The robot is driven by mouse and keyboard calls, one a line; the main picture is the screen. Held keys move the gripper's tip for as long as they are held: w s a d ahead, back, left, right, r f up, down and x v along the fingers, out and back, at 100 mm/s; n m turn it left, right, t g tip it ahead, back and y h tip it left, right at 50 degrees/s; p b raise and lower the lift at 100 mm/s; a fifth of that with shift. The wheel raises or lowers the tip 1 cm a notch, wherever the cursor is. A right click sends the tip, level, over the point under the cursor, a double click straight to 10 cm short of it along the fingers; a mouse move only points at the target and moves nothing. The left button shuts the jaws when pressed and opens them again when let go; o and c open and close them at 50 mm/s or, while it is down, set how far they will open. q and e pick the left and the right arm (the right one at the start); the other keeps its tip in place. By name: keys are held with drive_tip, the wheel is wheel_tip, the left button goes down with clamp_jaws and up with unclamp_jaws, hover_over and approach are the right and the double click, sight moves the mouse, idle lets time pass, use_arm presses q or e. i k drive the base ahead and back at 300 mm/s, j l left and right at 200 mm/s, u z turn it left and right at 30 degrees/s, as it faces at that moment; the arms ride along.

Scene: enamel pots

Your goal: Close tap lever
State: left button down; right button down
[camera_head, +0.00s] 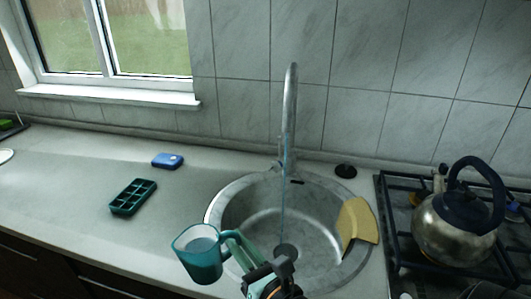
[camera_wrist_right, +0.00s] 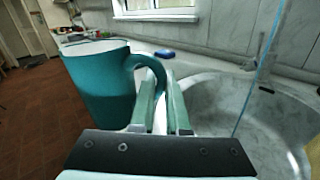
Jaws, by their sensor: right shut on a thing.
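The tall grey tap (camera_head: 290,105) stands behind the round sink (camera_head: 213,208). A thin blue water stream (camera_head: 284,205) falls from it into the basin, and it also crosses the right wrist view (camera_wrist_right: 262,65). A small part at the tap's base (camera_head: 279,165) may be the lever, but it is too small to tell its position. My right gripper (camera_head: 236,244) is shut on the handle of a teal mug (camera_head: 203,265), held upright at the sink's front left. The mug looks filled. In the right wrist view the fingers (camera_wrist_right: 162,100) close on the handle of the mug (camera_wrist_right: 100,88). My left gripper is out of view.
A kettle (camera_head: 452,228) stands on the hob at right. A black round piece (camera_head: 346,171) is behind the sink.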

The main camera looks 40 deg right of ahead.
sight(280, 158)
drive_tip(key=i+j+z, duration=0.1)
drive_tip(key=j+z, duration=0.15)
drive_tip(key=j, duration=0.2)
drive_tip(key=z, duration=0.95)
drive_tip(key=i+j, duration=0.05)
